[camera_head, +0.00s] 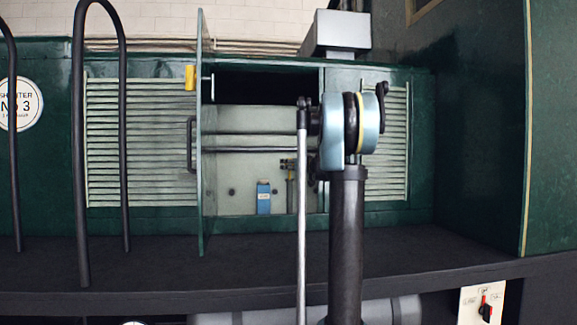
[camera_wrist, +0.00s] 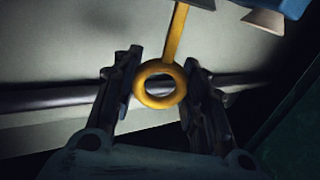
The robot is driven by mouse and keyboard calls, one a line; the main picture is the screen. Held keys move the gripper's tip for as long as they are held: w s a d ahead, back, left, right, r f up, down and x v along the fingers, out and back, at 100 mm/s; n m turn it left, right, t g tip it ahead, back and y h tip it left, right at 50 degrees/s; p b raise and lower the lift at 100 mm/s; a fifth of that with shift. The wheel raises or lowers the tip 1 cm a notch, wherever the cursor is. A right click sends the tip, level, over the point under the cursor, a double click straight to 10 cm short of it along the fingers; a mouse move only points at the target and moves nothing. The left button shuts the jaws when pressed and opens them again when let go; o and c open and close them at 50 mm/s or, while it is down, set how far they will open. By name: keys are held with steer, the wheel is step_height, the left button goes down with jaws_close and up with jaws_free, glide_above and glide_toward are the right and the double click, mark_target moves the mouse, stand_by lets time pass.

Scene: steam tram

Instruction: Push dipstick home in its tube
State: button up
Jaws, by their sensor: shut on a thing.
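The dipstick shows in the wrist view as a yellow ring handle (camera_wrist: 141,86) with a flat yellow stem running up from it. My gripper (camera_wrist: 161,70) is shut on the ring, with one dark finger on each side. The stem runs out of the top of the wrist view, so its lower end and the tube mouth are hidden there. I cannot tell there which part is dipstick and which is tube, and my arm hides most of my gripper.
A dark horizontal pipe (camera_head: 245,150) crosses the compartment, and it passes behind the ring in the wrist view (camera_wrist: 60,99). A blue box (camera_head: 263,197) stands left of the brass parts. The open green door (camera_head: 203,130) juts out at left. Louvred panels (camera_head: 140,140) flank the opening.

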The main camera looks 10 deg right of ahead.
mark_target(290, 171)
steer(key=shift+f, duration=1.9)
steer(key=o, duration=2)
steer(key=shift+c, duration=0.2)
steer(key=shift+r, duration=0.1)
steer(key=shift+r, duration=2.9)
